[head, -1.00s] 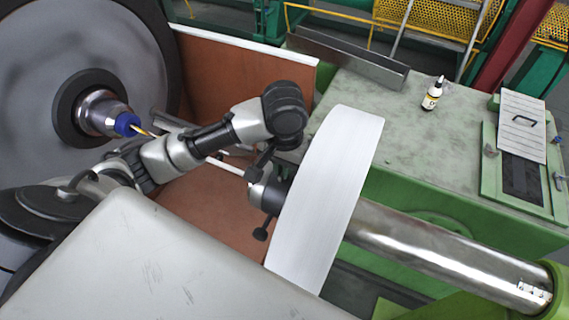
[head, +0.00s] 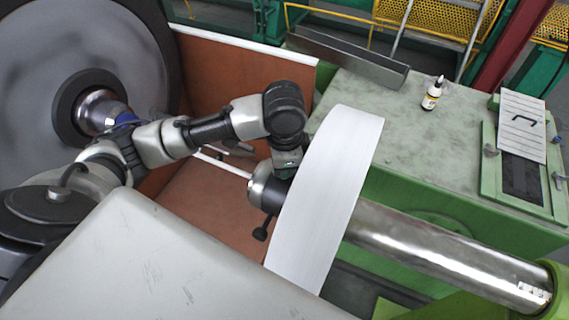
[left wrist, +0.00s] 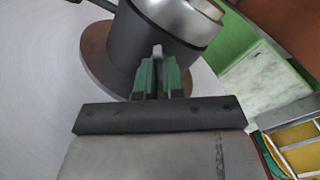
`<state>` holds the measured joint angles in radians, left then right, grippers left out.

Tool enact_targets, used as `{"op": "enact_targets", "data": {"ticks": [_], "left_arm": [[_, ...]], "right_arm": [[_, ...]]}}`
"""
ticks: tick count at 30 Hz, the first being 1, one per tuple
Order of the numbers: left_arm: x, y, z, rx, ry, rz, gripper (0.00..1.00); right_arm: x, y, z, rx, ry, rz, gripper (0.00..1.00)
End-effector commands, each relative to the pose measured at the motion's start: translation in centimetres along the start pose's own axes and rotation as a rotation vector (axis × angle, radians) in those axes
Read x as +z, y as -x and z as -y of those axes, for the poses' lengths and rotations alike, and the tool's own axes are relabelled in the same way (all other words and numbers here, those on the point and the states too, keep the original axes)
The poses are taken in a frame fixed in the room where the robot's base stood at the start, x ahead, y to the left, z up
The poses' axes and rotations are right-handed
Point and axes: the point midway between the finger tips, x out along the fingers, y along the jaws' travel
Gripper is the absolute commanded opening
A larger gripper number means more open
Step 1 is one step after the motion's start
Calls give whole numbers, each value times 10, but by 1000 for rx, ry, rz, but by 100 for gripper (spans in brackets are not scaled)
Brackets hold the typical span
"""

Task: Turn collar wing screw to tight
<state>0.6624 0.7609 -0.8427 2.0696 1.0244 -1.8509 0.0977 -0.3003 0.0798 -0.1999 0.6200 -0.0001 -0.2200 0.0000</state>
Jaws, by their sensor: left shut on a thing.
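The collar (head: 265,190), dark with a silver end, sits on the shaft against a large white disc (head: 330,200). In the left wrist view the dark collar (left wrist: 165,50) fills the upper middle. My left gripper (head: 287,165) reaches down to the collar's upper side. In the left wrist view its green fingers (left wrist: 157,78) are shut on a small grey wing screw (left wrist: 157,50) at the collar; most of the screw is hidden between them. A second dark screw (head: 261,234) sticks out below the collar. My right gripper is not in view.
A polished shaft (head: 450,258) runs right from the white disc. A lidded box (head: 522,130) is at the right. A large grey flange (head: 60,50) stands at the left. A pale cover (head: 170,260) lies in front.

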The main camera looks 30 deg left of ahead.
Motion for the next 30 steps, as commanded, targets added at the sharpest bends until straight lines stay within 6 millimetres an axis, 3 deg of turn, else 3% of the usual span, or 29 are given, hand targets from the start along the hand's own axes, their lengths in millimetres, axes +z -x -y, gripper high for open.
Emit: {"op": "enact_targets", "data": {"ticks": [30], "left_arm": [[0,1,1,-3,-963,0,0]], "right_arm": [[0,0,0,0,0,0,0]]}}
